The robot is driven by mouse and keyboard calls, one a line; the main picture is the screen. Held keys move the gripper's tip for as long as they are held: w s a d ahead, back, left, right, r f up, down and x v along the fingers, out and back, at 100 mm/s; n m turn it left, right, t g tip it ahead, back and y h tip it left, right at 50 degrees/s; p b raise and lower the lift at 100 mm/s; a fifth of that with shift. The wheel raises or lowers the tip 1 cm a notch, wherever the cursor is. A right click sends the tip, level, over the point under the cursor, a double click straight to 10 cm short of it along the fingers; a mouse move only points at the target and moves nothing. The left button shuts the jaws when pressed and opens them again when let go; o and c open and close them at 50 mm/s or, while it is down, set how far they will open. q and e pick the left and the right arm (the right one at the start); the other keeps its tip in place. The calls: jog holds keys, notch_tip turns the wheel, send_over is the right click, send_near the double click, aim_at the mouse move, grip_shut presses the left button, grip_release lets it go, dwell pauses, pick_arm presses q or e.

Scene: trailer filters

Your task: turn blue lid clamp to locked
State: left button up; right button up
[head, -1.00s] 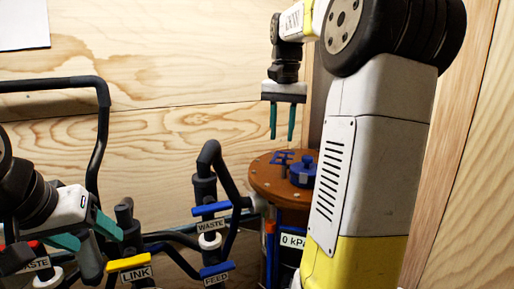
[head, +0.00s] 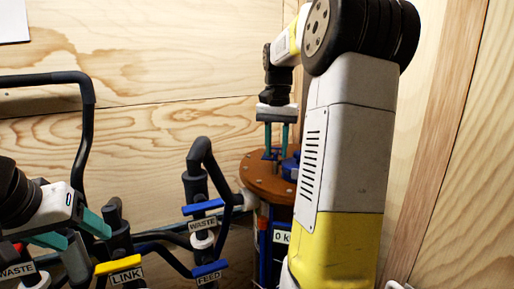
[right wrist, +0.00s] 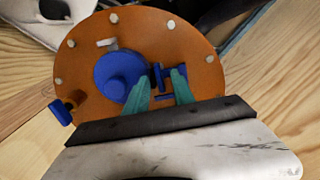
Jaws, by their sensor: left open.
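The round orange-brown lid (head: 254,178) tops a vessel right of centre in the head view. In the right wrist view the lid (right wrist: 200,60) carries a round blue knob (right wrist: 115,72) and a small blue clamp piece (right wrist: 170,73) beside it. My right gripper (head: 276,155) points down over the lid. Its green fingers (right wrist: 163,80) are apart, with the blue clamp piece at and between their tips. I cannot tell whether they touch it. Another blue piece (right wrist: 65,110) sits at the lid's rim. My left gripper (head: 88,240) is open at the lower left, away from the lid.
Pipes with a blue WASTE handle (head: 203,207), a blue FEED handle (head: 210,269) and a yellow LINK handle (head: 118,265) stand left of the vessel. A dark bent pipe (head: 88,130) rises at the left. My right arm hides the vessel's right side. Wooden walls close the space.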

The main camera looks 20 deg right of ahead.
grip_shut()
dwell(1.4)
